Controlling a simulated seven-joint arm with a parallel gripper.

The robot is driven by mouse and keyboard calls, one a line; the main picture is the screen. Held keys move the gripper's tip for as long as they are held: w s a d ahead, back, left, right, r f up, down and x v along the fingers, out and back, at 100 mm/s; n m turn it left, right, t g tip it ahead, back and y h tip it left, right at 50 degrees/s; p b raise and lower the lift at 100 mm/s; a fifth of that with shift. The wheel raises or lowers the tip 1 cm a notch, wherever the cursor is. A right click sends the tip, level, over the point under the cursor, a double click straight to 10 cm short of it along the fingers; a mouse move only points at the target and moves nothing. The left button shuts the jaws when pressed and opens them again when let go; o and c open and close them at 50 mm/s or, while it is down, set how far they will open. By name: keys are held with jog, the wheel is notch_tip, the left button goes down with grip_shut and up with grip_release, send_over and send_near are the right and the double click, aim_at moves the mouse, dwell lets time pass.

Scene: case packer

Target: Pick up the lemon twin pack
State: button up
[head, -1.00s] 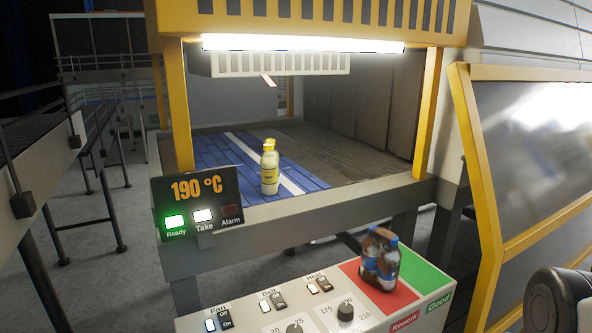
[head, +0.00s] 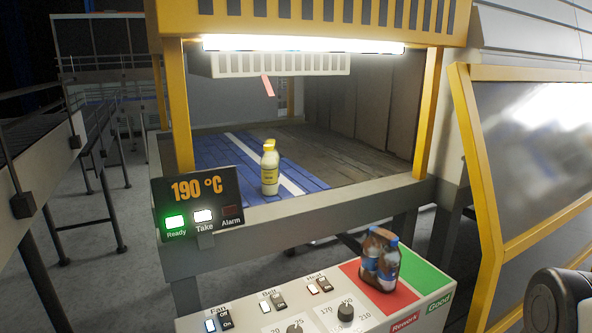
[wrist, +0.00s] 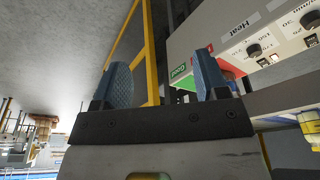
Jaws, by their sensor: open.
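The lemon twin pack (head: 270,172) stands upright on the belt, just behind the front edge of the machine opening. It is cream with yellow caps. From here one bottle lines up in front of the other, so the rear one is mostly hidden. My gripper (wrist: 165,80) shows in the wrist view with its two blue-grey fingers wide apart and nothing between them. It is apart from the pack. A yellow-topped shape (wrist: 311,128) at the right edge of the wrist view may be the pack, but I cannot tell.
A twin pack of dark bottles with blue caps (head: 381,262) stands on the red Rework pad (head: 350,272), beside the green Good pad (head: 425,277). The display (head: 196,200) reads 190 °C, with Ready and Take lit. A yellow-framed guard (head: 470,170) stands at right.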

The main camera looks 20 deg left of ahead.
jog(key=w+a+r+t+h, duration=0.1)
jog(key=w+a+r+t, duration=0.2)
jog(key=w, duration=0.7)
jog(key=w+a+r+h, duration=0.1)
jog(key=w+a+r, duration=0.1)
jog(key=w+r, duration=0.55)
jog(key=w+a+r+t, duration=0.3)
jog(key=w+a, duration=0.9)
jog(key=w, duration=0.5)
jog(key=n+t+y, duration=0.3)
jog(key=t+y, duration=0.2)
jog(key=y, duration=0.1)
send_near(269, 143)
jog(key=w+a, duration=0.1)
jog(key=w, duration=0.2)
jog(key=shift+f, duration=0.25)
jog(key=shift+w+a, duration=0.1)
jog(key=shift+x, duration=1.2)
